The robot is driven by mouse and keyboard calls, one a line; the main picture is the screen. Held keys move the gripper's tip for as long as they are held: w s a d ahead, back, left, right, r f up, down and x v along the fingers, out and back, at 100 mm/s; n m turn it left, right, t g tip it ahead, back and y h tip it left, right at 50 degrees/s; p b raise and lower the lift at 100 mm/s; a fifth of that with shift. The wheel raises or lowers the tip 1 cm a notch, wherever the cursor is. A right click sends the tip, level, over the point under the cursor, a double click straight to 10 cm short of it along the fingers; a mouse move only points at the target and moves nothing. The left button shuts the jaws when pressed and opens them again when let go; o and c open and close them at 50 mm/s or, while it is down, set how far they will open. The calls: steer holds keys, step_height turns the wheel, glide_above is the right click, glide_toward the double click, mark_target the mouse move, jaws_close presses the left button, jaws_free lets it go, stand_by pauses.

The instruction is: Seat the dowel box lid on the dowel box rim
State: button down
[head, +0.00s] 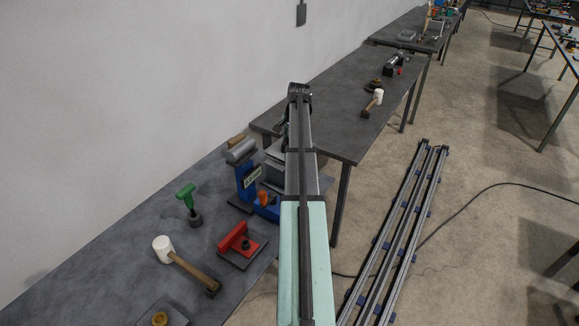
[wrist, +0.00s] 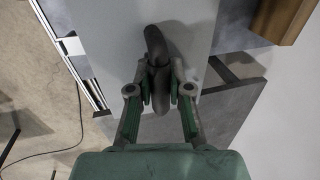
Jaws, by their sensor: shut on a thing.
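My gripper (wrist: 160,82) has its two fingers closed on a dark grey rounded handle (wrist: 155,45) in the wrist view. The handle stands in front of a light grey flat plate (wrist: 192,22), which appears to be the dowel box lid. In the head view my arm hides the gripper and most of what it holds. Grey box-like parts (head: 272,170) show just left of my arm on the near table, and I cannot tell whether they are the lid or the dowel box. The box rim cannot be made out, nor whether it touches the lid.
The near table (head: 110,235) holds a blue stand (head: 246,180) with a grey cylinder, a green-handled tool (head: 187,197), a white-headed mallet (head: 183,262) and a red fixture (head: 238,240). A brown block (wrist: 284,20) sits upper right in the wrist view. Floor rails (head: 398,225) lie right.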

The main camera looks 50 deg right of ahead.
steer(key=shift+f, duration=0.45)
stand_by(0.5)
steer(key=c, duration=1)
jaws_free()
step_height(320, 180, up, 12)
steer(key=s, duration=0.2)
steer(key=shift+s, duration=0.2)
steer(key=shift+f, duration=0.15)
steer(key=f, duration=0.4)
steer(key=w+f, duration=0.1)
steer(key=f, duration=0.2)
steer(key=w+f, duration=0.1)
steer(key=f, duration=0.3)
steer(key=shift+w+f, duration=0.2)
steer(key=shift+f, duration=0.1)
stand_by(0.5)
